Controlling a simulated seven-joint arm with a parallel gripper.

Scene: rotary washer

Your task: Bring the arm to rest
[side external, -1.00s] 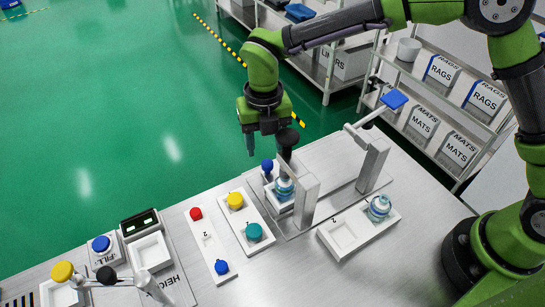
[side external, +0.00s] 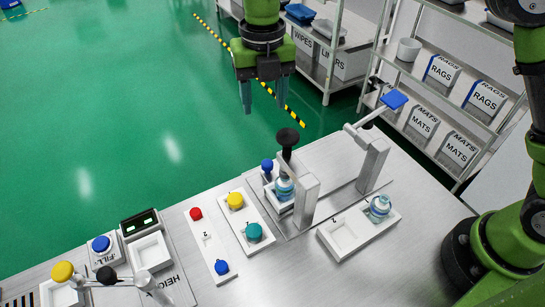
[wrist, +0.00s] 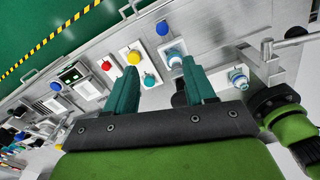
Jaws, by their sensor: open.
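My gripper (side external: 265,92) is open and empty, high above the bench's far edge in the side external view. Its two teal fingers point down, well apart from anything on the bench. In the wrist view my gripper (wrist: 164,90) shows its fingers spread, with the bench beyond them. Below it stands a metal press-like station with a black knob (side external: 287,138). A bottle (side external: 284,188) with blue and white bands stands in that station.
A second bottle (side external: 379,206) stands in a white two-pocket tray (side external: 342,236). A post carries a blue paddle (side external: 394,99). Button panels with a yellow button (side external: 235,200) and a red button (side external: 195,214) lie left. Shelves with boxes stand behind right. Air around my gripper is free.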

